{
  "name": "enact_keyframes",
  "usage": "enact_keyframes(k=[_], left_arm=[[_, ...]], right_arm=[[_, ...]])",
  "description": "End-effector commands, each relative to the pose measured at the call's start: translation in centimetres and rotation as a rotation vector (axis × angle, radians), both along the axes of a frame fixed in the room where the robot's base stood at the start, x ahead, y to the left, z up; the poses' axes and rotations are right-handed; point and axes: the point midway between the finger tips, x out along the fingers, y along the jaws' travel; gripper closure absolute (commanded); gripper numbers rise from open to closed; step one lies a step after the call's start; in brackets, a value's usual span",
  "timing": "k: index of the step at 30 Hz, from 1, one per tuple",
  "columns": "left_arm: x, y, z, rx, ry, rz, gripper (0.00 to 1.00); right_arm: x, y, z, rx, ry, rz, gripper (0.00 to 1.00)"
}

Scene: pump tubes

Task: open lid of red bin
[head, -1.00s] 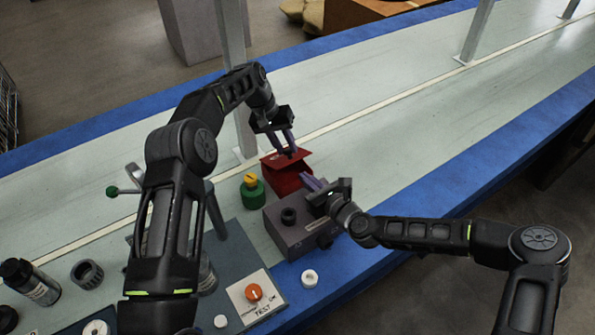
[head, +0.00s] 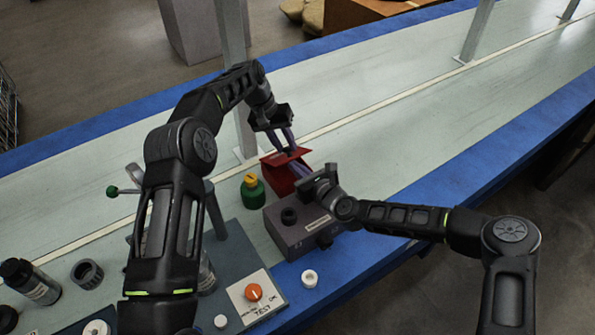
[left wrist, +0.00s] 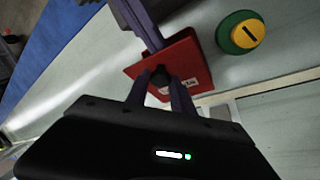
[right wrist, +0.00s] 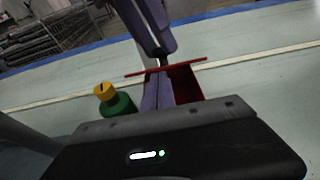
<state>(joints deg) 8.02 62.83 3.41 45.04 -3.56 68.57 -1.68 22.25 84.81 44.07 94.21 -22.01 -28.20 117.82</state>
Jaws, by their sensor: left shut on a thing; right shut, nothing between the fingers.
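The red bin (head: 283,187) stands on the pale table behind the grey box. Its red lid (head: 270,160) sits tilted at the top, and its thin edge (right wrist: 195,62) shows in the right wrist view with the bin's wall below. My left gripper (head: 290,149) is above the lid, shut on the lid's black knob (left wrist: 160,77). My right gripper (head: 298,170) is shut and empty, its purple fingers at the bin's near side, close to the lid's edge. I cannot tell whether they touch the lid or reach under it.
A green bottle with a yellow cap (head: 252,188) stands left of the bin. The grey box with a black knob (head: 290,216) is just in front of it. A metal post (head: 241,120) rises behind. The table to the right is clear.

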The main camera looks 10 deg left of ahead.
Motion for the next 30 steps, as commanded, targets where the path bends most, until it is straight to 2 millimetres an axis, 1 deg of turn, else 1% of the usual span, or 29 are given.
enact_keyframes(k=[1, 4, 5, 13, 26, 30], left_arm=[[-0.37, -0.33, -0.60, -0.003, 0.014, -0.006, 1.00], [-0.47, -0.42, -0.72, -0.003, 0.017, -0.007, 1.00], [-0.50, -0.44, -0.76, -0.003, 0.018, -0.008, 0.71], [-0.53, -0.60, -0.77, -0.006, 0.020, -0.009, 0.50], [-0.56, -0.92, -0.64, -0.011, 0.020, -0.012, 0.50], [-0.56, -0.66, 0.07, -0.011, 0.019, -0.013, 0.50]], right_arm=[[0.27, 0.28, 0.93, 0.008, -0.016, 0.000, 1.00], [0.30, 0.31, 1.06, 0.009, -0.019, -0.001, 1.00], [0.30, 0.32, 1.08, 0.008, -0.020, -0.001, 1.00], [0.29, 0.34, 1.08, 0.010, -0.020, 0.000, 1.00], [0.25, 0.40, 1.09, 0.009, -0.019, 0.001, 1.00], [0.25, 0.40, 1.08, 0.009, -0.019, 0.001, 1.00]])
